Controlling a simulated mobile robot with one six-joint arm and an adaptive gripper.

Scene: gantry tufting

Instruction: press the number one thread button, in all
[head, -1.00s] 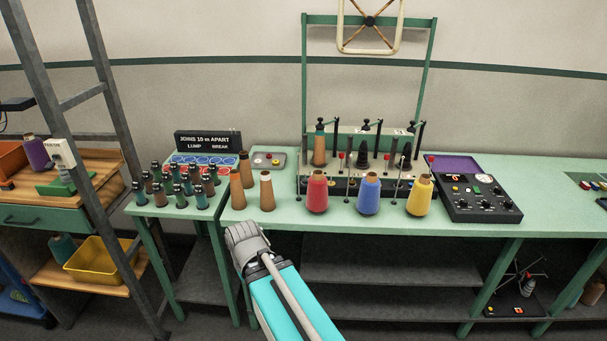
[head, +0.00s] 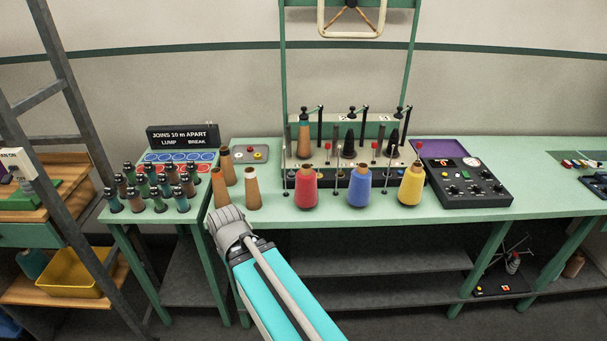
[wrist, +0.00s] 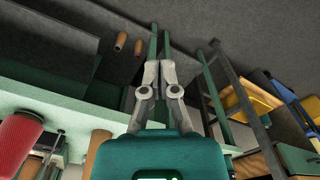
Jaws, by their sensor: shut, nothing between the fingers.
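The black-based thread winding machine (head: 375,182) stands on the green bench, with posts, tensioners and small coloured parts along it. Red (head: 307,188), blue (head: 360,187) and yellow (head: 411,185) thread cones stand before it. A number one thread button cannot be made out; the machine's front is partly hidden by the cones. My gripper (head: 226,214) is at the bench's front left edge, by the bare brown cones, apart from the machine. In the wrist view its fingers (wrist: 159,62) are shut and empty, and the red cone (wrist: 17,146) shows at the left.
A black control box (head: 465,183) with knobs and small buttons sits right of the yellow cone. Brown cones (head: 252,188) stand left of the machine, beside a small grey tray (head: 250,153). A side table holds several small spools (head: 157,186) and a black sign (head: 183,136). A ladder-like frame (head: 75,95) stands left.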

